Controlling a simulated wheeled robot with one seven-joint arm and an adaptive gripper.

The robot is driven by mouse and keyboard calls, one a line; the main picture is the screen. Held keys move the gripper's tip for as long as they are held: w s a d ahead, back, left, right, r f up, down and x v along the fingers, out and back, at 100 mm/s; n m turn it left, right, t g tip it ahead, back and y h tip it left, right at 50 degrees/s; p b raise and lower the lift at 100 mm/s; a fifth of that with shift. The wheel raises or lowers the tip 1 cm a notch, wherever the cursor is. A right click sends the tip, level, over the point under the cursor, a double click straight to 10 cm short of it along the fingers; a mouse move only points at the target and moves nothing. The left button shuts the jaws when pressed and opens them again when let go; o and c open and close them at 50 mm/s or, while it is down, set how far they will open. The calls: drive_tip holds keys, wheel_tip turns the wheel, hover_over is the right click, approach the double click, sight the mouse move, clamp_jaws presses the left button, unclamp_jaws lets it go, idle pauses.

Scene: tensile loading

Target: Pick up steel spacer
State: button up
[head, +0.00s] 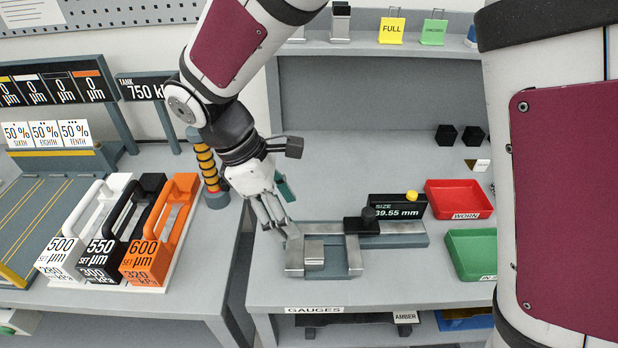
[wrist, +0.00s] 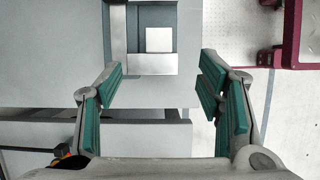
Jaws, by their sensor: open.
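A square, light steel block (head: 314,250), which looks like the steel spacer, sits on the bench gauge (head: 395,229) between its upright steel jaws. In the wrist view the block (wrist: 159,39) shows as a pale square at the top, beside the L-shaped steel jaws. In the wrist view my gripper (wrist: 163,75) is open and empty, with green pads on both sides, and the block lies beyond the fingertips. The height gap is hard to judge.
A size display (head: 397,207) reading 39.55 mm stands behind the gauge. A red tray (head: 459,185) and a green tray (head: 478,232) are to the right. Weights with handles (head: 170,220) stand on the left table. The bench between gauge and front edge is clear.

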hover_over(313, 248)
drive_tip(key=a, duration=0.2)
drive_tip(key=f, duration=0.7)
drive_tip(key=shift+s+a+f+p, duration=0.1)
drive_tip(key=shift+s+a+p, duration=0.1)
drive_tip(key=shift+p, duration=0.15)
drive_tip(key=shift+p+x, duration=0.55)
drive_tip(key=shift+x, duration=2.6)
drive_tip(key=shift+w+d, duration=0.1)
drive_tip(key=shift+w, duration=0.1)
clamp_jaws()
